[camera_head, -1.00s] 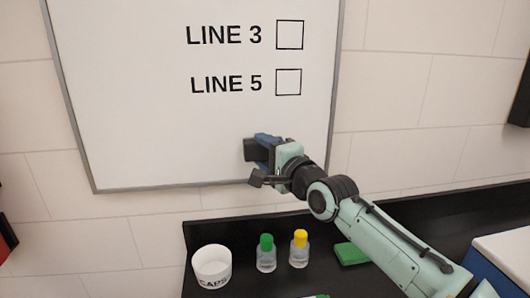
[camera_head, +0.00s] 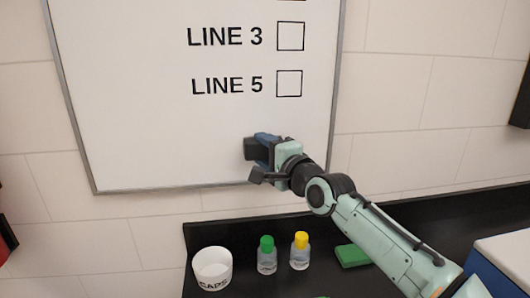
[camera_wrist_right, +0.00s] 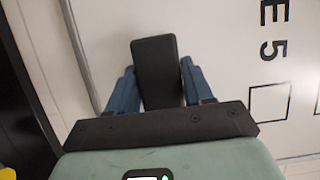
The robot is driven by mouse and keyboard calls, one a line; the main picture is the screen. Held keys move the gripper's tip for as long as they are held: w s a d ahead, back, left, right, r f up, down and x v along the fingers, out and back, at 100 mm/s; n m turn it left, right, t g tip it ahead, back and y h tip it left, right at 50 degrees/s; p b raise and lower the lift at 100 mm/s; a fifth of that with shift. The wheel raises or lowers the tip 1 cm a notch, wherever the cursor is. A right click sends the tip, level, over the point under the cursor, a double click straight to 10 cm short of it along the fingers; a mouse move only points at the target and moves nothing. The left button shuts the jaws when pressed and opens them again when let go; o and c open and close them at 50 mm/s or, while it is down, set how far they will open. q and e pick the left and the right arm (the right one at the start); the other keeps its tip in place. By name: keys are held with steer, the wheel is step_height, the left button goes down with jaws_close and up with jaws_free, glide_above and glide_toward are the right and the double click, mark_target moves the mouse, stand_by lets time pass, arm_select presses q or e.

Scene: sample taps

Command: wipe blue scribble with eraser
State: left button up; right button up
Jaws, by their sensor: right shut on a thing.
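My right gripper (camera_head: 266,150) is at the lower part of the whiteboard (camera_head: 140,110), below the words LINE 5. It is shut on a dark eraser (camera_head: 251,149), which is at or very near the board's surface; contact cannot be told for sure. In the right wrist view the dark eraser (camera_wrist_right: 157,72) sits between the two blue fingers of the gripper (camera_wrist_right: 158,88). No blue scribble shows on the visible board; any mark behind the eraser and gripper is hidden. My left gripper is not in view.
On the black counter (camera_head: 460,217) below stand a white cup marked CAPS (camera_head: 212,268), a green-capped bottle (camera_head: 267,256) and a yellow-capped bottle (camera_head: 300,252). A green block (camera_head: 352,256) lies under my right forearm. A white-topped box (camera_head: 505,255) stands at the right.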

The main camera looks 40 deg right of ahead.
steer(key=shift+w+d, duration=0.1)
steer(key=shift+w, duration=0.1)
steer(key=shift+d, duration=0.1)
steer(key=shift+s+d+f+b, duration=0.1)
steer(key=shift+s+d+b, duration=0.25)
steer(key=shift+d+b, duration=0.25)
steer(key=shift+s+d+b, duration=0.6)
steer(key=shift+d+b, duration=0.1)
steer(key=shift+d, duration=0.4)
steer(key=shift+a, duration=0.1)
steer(key=shift+w+a+p, duration=0.4)
steer(key=shift+a+p, duration=0.1)
steer(key=shift+a, duration=0.1)
steer(key=shift+w+a+p, duration=0.35)
steer(key=shift+a+p, duration=0.15)
steer(key=shift+a, duration=0.1)
steer(key=shift+w+a+p, duration=0.25)
steer(key=shift+a+p, duration=0.15)
steer(key=shift+a, duration=0.05)
